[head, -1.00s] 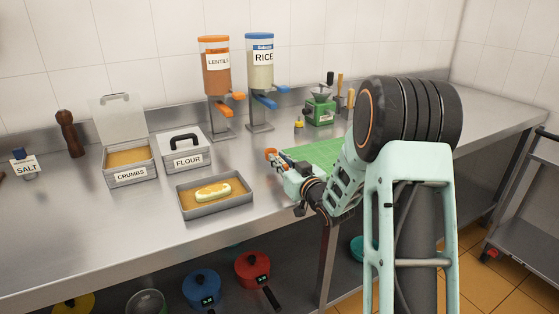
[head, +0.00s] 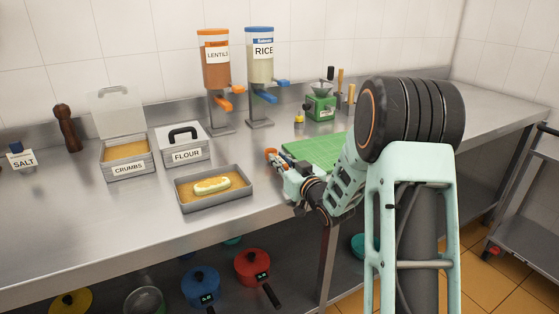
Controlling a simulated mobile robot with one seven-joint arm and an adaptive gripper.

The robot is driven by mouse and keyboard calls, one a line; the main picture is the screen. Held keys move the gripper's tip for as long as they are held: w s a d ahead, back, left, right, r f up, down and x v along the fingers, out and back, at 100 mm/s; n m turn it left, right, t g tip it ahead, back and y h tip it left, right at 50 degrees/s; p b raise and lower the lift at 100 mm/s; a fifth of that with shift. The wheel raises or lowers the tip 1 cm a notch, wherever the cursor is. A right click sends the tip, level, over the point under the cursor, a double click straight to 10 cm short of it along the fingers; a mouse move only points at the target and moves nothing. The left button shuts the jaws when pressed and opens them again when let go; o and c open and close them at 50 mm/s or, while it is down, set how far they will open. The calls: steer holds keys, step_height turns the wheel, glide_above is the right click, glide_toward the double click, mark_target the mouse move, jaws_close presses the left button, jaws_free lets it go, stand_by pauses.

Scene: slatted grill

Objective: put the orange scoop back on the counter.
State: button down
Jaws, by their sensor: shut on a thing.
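My gripper (head: 280,164) is over the steel counter (head: 262,218), to the right of the crumb-filled tray and by the left edge of the green mat. It is shut on a small orange thing (head: 271,152), which looks like the orange scoop. Only a little of the scoop shows, and the gripper and wrist hide the rest. I cannot tell whether the scoop touches the counter.
A tray (head: 213,206) with a pale food piece lies left of my gripper. The crumbs box (head: 128,168), flour box (head: 186,155), two dispensers (head: 216,60) and green mill (head: 320,106) stand behind. The green mat (head: 318,148) is beside my arm. The front-left counter is clear.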

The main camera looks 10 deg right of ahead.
steer(key=shift+f+b, duration=0.65)
steer(key=c, duration=1.8)
jaws_free()
steer(key=shift+o, duration=0.2)
steer(key=v, duration=1.2)
